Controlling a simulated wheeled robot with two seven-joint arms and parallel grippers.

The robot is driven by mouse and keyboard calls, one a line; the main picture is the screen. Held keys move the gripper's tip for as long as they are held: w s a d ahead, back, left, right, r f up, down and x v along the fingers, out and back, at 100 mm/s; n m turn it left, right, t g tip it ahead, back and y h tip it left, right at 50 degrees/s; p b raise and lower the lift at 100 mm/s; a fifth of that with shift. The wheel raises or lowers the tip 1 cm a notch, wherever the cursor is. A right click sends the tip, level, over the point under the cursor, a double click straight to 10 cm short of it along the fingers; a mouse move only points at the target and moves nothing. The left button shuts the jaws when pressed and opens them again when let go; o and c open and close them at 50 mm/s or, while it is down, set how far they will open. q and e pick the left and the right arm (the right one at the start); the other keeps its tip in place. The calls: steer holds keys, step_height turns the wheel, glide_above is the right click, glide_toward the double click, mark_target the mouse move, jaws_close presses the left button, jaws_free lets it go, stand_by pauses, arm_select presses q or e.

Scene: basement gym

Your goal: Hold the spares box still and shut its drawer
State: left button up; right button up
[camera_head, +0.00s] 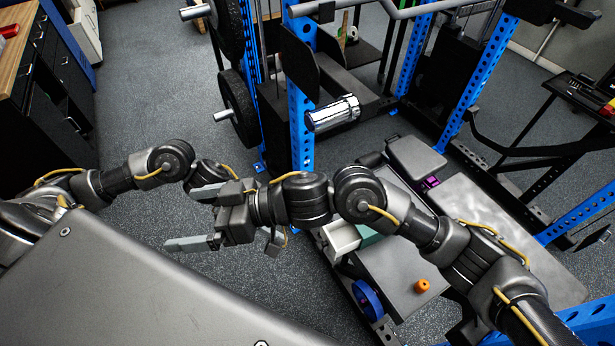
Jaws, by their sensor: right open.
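The spares box (369,236) is teal and sits on a low grey surface right of centre, partly hidden behind my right arm. Its pale drawer (341,238) stands pulled out toward the left and looks empty. My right gripper (186,218) is open and empty, its fingers spread and pointing left, away from the box. My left gripper (275,244) is mostly hidden behind my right wrist. Only a small dark part of it shows, left of the drawer and apart from it. Its jaws cannot be made out.
An orange ring-like piece (422,286) and a blue round thing (367,299) lie near the box. A blue rack post (301,110) with weight plates (239,115) rises behind my arms. A dark cabinet (48,110) stands at left. The floor between is clear.

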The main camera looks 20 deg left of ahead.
steer(key=w+d+r+n+t+h, duration=0.25)
steer(key=w+d+r+n, duration=0.2)
steer(key=r+n, duration=0.4)
steer(key=w+d+r+n+t+h, duration=0.1)
steer(key=w+d+r+n+t, duration=0.25)
steer(key=w+r+n, duration=0.4)
steer(key=w+d+f+m+t+h, duration=0.1)
steer(key=w+d+f+m+h, duration=0.15)
steer(key=w+d+f, duration=0.4)
steer(key=w+d+f+m+t+h, duration=0.1)
steer(key=w+d+f+m+h, duration=0.2)
steer(key=f, duration=0.6)
steer(key=w+d+f+m+h, duration=0.1)
steer(key=d+f, duration=0.3)
steer(key=w+d+f+m+h, duration=0.1)
steer(key=w+d+f+h, duration=0.1)
steer(key=d+f, duration=0.2)
steer(key=w+d+f+m+h, duration=0.1)
steer(key=w+d+f+h, duration=0.1)
steer(key=d+f, duration=0.1)
steer(key=shift+w+d+f, duration=0.15)
steer(key=shift+d+f, duration=0.05)
steer(key=shift+f, duration=0.25)
steer(key=shift+w+d+f, duration=0.1)
steer(key=shift+d+f, duration=0.1)
steer(key=shift+f, duration=0.2)
steer(key=shift+d+f, duration=0.2)
steer(key=shift+d, duration=0.05)
step_height(320, 180, down, 11)
steer(key=shift+r, duration=0.15)
